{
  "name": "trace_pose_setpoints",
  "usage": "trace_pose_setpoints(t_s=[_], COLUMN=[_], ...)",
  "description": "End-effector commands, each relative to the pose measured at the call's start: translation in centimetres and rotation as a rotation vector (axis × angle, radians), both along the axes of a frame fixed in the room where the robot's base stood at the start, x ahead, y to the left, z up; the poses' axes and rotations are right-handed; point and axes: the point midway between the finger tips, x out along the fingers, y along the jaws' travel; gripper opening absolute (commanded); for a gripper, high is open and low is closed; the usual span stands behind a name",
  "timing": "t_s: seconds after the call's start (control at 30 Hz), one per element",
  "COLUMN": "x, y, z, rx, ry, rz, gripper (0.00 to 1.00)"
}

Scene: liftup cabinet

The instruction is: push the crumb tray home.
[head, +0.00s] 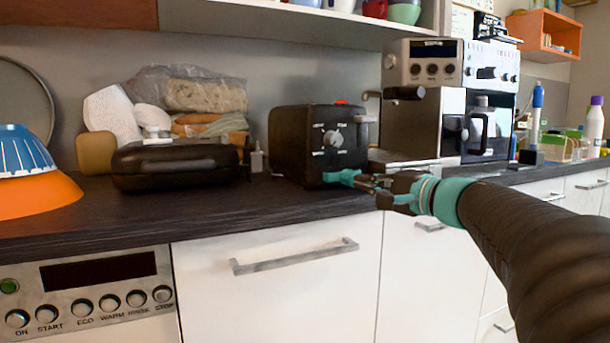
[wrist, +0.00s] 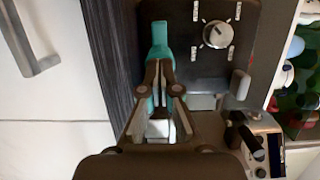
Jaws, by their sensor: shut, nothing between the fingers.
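The black toaster (head: 292,146) stands on the dark counter, its dial face turned toward my arm. A teal strip, which looks like the front of the crumb tray (head: 341,176), shows low on that face; it also shows in the wrist view (wrist: 159,38). How far it sticks out I cannot tell. My gripper (head: 366,182) is shut and empty, low in front of the toaster. In the wrist view its fingertips (wrist: 160,66) meet at the near end of the teal strip, touching or very close. The fingers hide that end.
A coffee machine (head: 425,123) stands just right of the toaster, close to my gripper. A black case (head: 172,166) and bread bags (head: 205,95) are to the left. The counter's front edge (head: 230,222) runs below, above white drawers (head: 290,290).

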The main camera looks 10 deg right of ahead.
Motion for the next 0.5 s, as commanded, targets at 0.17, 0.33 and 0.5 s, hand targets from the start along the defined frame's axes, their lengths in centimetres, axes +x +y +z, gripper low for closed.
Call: trace_pose_setpoints(t_s=[0.17, 0.33, 0.5], x=[0.61, 0.99, 1.05], y=[0.17, 0.29, 0.30], z=[-0.07, -0.08, -0.06], rx=[0.001, 0.001, 0.001], ry=[0.000, 0.000, 0.000], rz=[0.001, 0.001, 0.001], gripper=[0.00, 0.00, 0.00])
